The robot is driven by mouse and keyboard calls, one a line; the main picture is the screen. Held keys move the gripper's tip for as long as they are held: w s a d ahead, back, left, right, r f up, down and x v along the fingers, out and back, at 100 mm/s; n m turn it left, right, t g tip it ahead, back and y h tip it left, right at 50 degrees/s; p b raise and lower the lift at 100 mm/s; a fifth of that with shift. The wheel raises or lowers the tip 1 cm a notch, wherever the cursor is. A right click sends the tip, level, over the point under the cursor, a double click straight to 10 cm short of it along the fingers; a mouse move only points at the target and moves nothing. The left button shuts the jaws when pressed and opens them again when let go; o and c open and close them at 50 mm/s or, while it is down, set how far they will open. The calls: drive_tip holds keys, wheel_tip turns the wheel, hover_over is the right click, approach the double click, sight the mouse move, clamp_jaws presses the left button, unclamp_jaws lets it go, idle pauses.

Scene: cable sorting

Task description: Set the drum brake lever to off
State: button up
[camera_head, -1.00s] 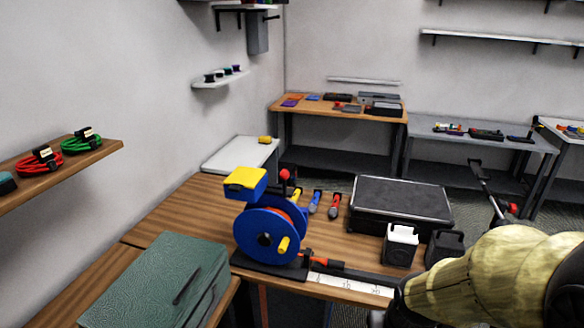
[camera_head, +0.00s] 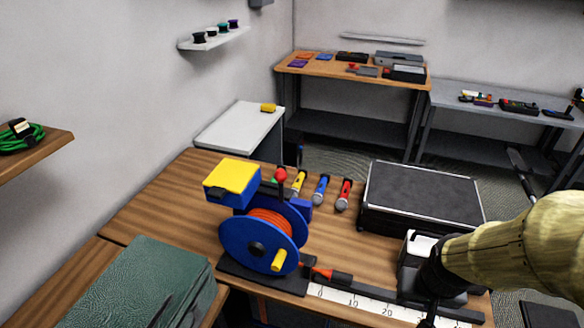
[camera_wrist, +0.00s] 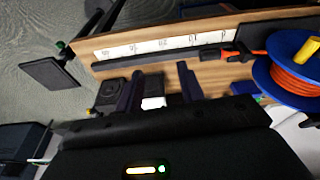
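The cable drum (camera_head: 262,238) is a blue reel wound with orange cable. It stands on a dark base on the wooden bench, with a yellow crank knob (camera_head: 279,260) on its near face. A red-knobbed lever (camera_head: 281,175), which looks like the brake lever, stands upright behind the drum; its setting cannot be read. In the wrist view the drum (camera_wrist: 288,76) is at the right edge, and the lever is not visible. My gripper (camera_wrist: 160,80) is open and empty, its two dark fingers apart over the bench's front part, well away from the drum.
A yellow-topped blue box (camera_head: 231,179) sits beside the lever at the drum's top. Several coloured connectors (camera_head: 320,189) lie behind. A black case (camera_head: 422,198) and a white-topped container (camera_head: 418,248) stand to the right. A ruler strip (camera_head: 375,303) runs along the front edge.

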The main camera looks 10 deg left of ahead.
drive_tip(key=shift+w, duration=0.25)
drive_tip(key=w+a+t+y+b, duration=0.1)
drive_tip(key=w+a+t, duration=0.3)
drive_tip(key=a, duration=0.5)
drive_tip(key=w+a+t+y+b, duration=0.1)
drive_tip(key=w+a+t, duration=0.2)
drive_tip(key=w+a, duration=0.5)
drive_tip(key=s+a+r+t, duration=0.2)
drive_tip(key=a, duration=0.2)
drive_tip(key=s+a+r+n+t+b, duration=0.1)
drive_tip(key=s+a+r+t, duration=0.1)
drive_tip(key=a, duration=0.3)
drive_tip(key=s+a+r+t, duration=0.3)
drive_tip(key=a+t, duration=0.1)
drive_tip(key=a, duration=0.1)
drive_tip(key=shift+s+a, duration=0.2)
drive_tip(key=shift+s, duration=0.2)
